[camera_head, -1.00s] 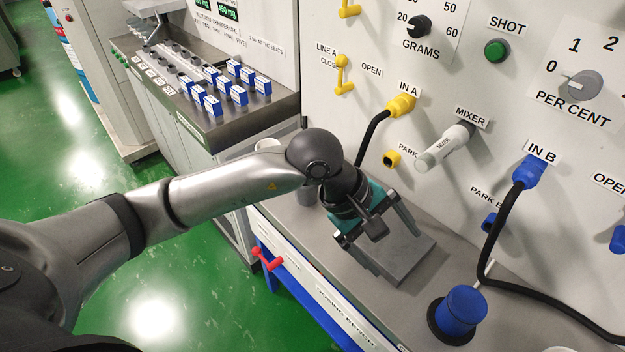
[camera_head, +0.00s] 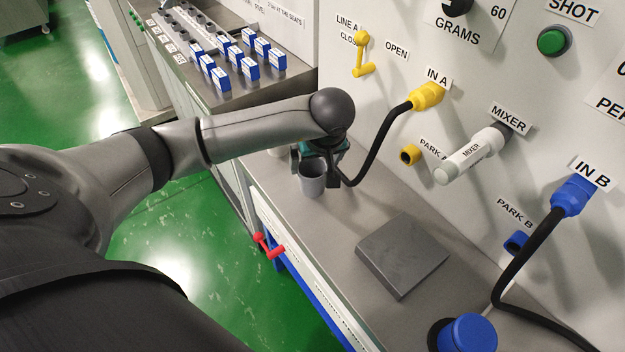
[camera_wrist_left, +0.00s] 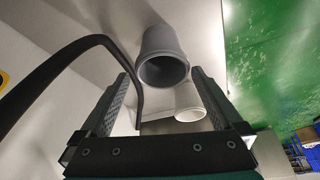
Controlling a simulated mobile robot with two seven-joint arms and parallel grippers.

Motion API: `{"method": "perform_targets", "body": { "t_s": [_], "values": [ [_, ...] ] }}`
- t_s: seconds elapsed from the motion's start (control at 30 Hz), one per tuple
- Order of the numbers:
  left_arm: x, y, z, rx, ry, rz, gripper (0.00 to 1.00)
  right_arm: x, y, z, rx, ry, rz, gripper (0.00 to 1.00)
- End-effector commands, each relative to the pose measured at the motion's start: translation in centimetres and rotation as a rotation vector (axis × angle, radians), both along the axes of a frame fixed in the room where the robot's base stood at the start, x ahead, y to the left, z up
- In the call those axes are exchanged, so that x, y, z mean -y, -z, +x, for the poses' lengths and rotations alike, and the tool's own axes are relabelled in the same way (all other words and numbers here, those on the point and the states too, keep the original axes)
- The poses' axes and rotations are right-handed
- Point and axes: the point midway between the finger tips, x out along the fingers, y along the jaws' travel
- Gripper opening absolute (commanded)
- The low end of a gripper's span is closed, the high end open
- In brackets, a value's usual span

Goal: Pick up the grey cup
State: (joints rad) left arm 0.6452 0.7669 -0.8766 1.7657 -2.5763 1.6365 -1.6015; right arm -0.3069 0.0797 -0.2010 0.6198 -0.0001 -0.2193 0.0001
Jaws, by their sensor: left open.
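The grey cup (camera_head: 312,182) stands upright on the bench, near its front edge at the far left end. My left gripper (camera_head: 318,166) is open and low over the bench at the cup, with one finger showing just right of it. In the left wrist view the grey cup (camera_wrist_left: 162,48) lies between the lines of the two open fingers (camera_wrist_left: 162,76), its mouth facing the camera. I cannot tell whether the fingers touch it. My right gripper is not in view.
A white cup (camera_wrist_left: 189,104) stands close to the grey one. A black hose with a yellow plug (camera_head: 428,96) hangs right beside my gripper. A grey plate (camera_head: 402,256) lies on the bench. A red handle (camera_head: 268,247) sticks out at the front edge.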

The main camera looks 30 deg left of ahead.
Motion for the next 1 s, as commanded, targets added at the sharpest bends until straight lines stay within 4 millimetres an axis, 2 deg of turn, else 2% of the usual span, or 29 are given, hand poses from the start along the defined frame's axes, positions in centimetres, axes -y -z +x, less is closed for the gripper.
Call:
{"method": "perform_targets", "body": {
  "t_s": [0.27, 0.5, 0.63, 0.87, 1.0],
  "values": [
    [-0.6, 2.1, 0.4, -0.002, -0.001, -0.001, 1.0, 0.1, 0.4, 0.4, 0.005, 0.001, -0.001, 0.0],
    [-1.7, 5.4, 1.1, -0.002, -0.001, -0.002, 1.0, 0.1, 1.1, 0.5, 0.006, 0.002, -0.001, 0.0],
    [-2.0, 6.0, 1.3, 0.0, -0.001, -0.002, 1.0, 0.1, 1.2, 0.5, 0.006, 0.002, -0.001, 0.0],
    [-2.0, 6.0, 1.4, 0.001, 0.0, -0.001, 1.0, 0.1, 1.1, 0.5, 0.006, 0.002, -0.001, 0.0],
    [-2.0, 6.0, 1.3, 0.001, 0.0, -0.001, 0.84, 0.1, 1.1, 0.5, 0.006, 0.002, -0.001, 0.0]
  ]
}}
